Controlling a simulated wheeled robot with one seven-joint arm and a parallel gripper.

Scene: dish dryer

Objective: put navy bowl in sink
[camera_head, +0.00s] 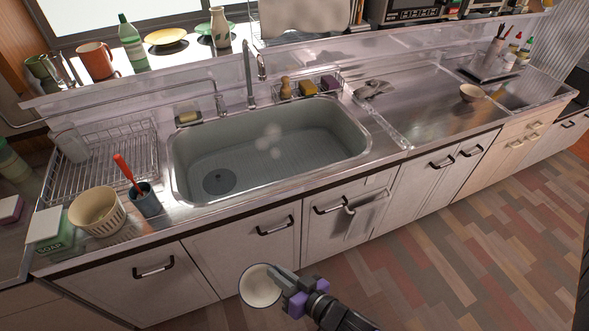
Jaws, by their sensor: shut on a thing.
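The navy bowl (259,286) is at the bottom centre, in front of the lower cabinets. Its pale inside faces the camera and a thin dark blue rim shows; its outer side is mostly hidden. My gripper (282,288), with purple parts, is shut on the bowl's right edge. The fingertips are partly hidden at the rim. The sink (290,160) is a wide metal basin set in the counter, above and behind the bowl in the picture.
A wire dish rack (105,165), a cream strainer (98,212) and a blue cup (145,200) with a red-handled brush stand left of the sink. A faucet (250,75) rises behind it. The counter's front edge and cabinet handles lie between bowl and sink. A small bowl (471,92) sits right.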

